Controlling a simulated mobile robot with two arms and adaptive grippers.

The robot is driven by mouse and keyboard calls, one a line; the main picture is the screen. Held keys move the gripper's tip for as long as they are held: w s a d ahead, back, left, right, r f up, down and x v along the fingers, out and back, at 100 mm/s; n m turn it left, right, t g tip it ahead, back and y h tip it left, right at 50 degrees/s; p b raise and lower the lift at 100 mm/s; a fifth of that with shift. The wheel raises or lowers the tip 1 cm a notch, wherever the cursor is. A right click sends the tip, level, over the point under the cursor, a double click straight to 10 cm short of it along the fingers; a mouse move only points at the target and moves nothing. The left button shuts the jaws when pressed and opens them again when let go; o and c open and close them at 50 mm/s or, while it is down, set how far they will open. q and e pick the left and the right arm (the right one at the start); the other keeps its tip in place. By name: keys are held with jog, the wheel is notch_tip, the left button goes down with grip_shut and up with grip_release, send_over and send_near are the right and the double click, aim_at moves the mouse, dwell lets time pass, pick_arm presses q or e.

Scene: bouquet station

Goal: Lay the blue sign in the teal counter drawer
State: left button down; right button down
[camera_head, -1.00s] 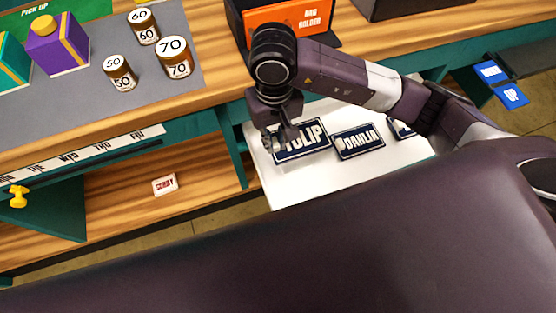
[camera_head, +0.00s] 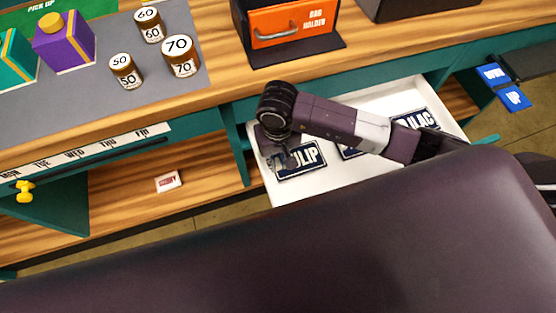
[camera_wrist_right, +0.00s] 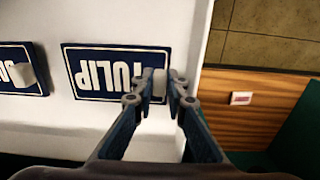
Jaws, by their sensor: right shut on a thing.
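The dark blue TULIP sign (camera_head: 306,157) is inside the open white drawer (camera_head: 375,104) of the teal counter, near its left end. My right gripper (camera_head: 278,163) is at the sign's left end. In the right wrist view the sign (camera_wrist_right: 105,72) looks level, and my right gripper (camera_wrist_right: 158,84) is shut on its pale knob. I cannot tell whether the sign rests on the drawer floor or is just above it. A LILAC sign (camera_head: 415,120) lies farther right in the drawer. A third sign (camera_head: 350,153) between them is mostly hidden by my arm. My left gripper is out of view.
An orange bag holder (camera_head: 290,22) stands on the wooden counter above the drawer. Several brown weights stand on the grey mat (camera_head: 90,110). A small white card (camera_head: 168,181) lies on the lower shelf.

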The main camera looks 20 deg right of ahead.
jog(key=shift+f, duration=0.1)
jog(key=c, duration=1.9)
grip_release()
jog(key=shift+c, duration=0.2)
jog(key=shift+r, duration=0.2)
notch_tip(320, 180, up, 12)
jog(key=b, duration=0.1)
